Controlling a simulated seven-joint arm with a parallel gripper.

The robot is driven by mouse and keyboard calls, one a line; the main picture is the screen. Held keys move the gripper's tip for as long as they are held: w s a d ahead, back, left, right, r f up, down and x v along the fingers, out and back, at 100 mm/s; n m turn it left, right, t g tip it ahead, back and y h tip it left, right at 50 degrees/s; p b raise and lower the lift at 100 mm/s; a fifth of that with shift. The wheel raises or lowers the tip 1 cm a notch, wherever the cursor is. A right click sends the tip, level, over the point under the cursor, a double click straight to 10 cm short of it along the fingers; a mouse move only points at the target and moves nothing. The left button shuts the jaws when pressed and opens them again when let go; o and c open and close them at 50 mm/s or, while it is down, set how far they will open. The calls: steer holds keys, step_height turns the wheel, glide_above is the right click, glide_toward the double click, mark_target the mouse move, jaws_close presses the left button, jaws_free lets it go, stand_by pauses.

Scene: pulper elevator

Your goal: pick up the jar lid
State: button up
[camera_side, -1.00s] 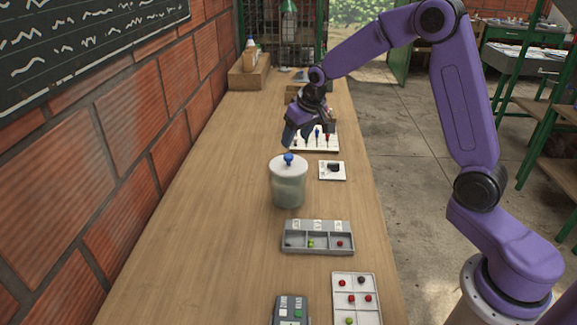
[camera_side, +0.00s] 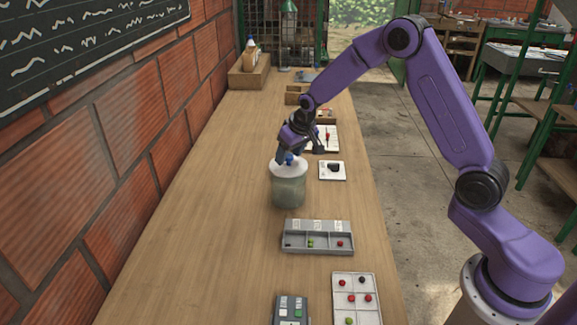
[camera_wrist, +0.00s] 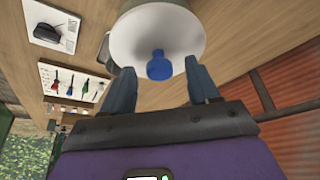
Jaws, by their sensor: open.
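The jar lid (camera_side: 289,169) is a white disc with a blue knob on top. It sits on the greenish translucent jar (camera_side: 289,191), which stands upright on the wooden table. In the wrist view the white lid (camera_wrist: 157,38) fills the upper middle, with its blue knob (camera_wrist: 159,66) near the space between my fingertips. My gripper (camera_wrist: 164,80) is open, its two blue-grey fingers on either side of the knob's line. In the side view my gripper (camera_side: 288,157) is down at the knob and partly hides it. Whether a finger touches the knob I cannot tell.
A grey three-section tray (camera_side: 318,249) and a white tray with coloured pieces (camera_side: 357,279) lie in front. A white card with a black item (camera_side: 332,170) lies right of the jar. A brick wall (camera_side: 150,130) borders the left; the table left of the jar is clear.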

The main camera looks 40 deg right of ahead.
steer(key=c, duration=1.1)
jaws_close()
steer(key=shift+r, duration=0.15)
